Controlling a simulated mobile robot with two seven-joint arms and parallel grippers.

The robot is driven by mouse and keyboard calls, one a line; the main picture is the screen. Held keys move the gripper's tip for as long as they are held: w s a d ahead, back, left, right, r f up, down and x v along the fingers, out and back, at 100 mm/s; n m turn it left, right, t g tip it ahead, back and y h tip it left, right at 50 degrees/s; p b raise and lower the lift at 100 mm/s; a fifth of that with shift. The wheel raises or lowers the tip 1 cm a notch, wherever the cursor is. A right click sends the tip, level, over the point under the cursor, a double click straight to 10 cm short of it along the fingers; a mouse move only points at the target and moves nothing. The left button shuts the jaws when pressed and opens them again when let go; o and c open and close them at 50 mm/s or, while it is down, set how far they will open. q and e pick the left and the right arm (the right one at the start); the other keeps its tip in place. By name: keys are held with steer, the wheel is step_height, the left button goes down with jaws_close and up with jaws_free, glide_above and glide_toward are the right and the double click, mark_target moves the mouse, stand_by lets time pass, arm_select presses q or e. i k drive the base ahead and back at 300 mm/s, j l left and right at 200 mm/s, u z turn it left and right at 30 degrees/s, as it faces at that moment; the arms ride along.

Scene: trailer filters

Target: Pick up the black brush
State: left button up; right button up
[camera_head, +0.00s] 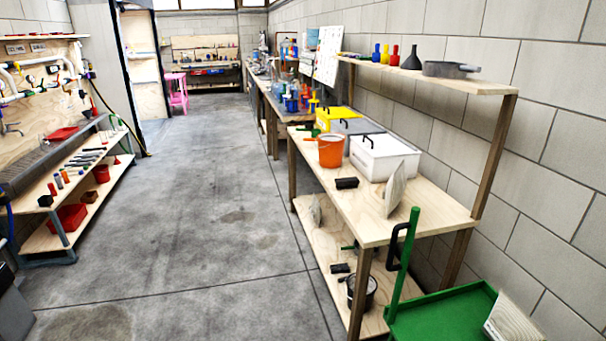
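No item shows clearly as the black brush. A small black block-like thing (347,183) lies on the right workbench (400,220), in front of a white box. A similar small black thing (340,268) lies on that bench's lower shelf (320,241). Either may be the brush; no bristles can be made out. Another small dark thing (45,200) sits on the left rack. Neither of my grippers is in view.
An orange bucket (330,151) and a white lidded box (384,157) stand on the right workbench. A green cart (445,310) with an upright handle stands at its near end. A rack (90,171) lines the left side. The concrete floor (190,200) between is clear.

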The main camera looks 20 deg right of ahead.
mark_target(345, 183)
steer(key=i+j+z, duration=0.15)
steer(key=i, duration=1.15)
steer(key=i+j+z, duration=0.1)
steer(key=i+z, duration=0.35)
steer(key=i+j+z, duration=0.25)
steer(key=z, duration=0.25)
steer(key=i+j+z, duration=0.2)
steer(key=z, duration=0.2)
steer(key=i+j+z, duration=0.2)
steer(key=j+z, duration=0.25)
steer(key=i+j+z, duration=0.15)
steer(key=z, duration=0.25)
steer(key=j+z, duration=0.45)
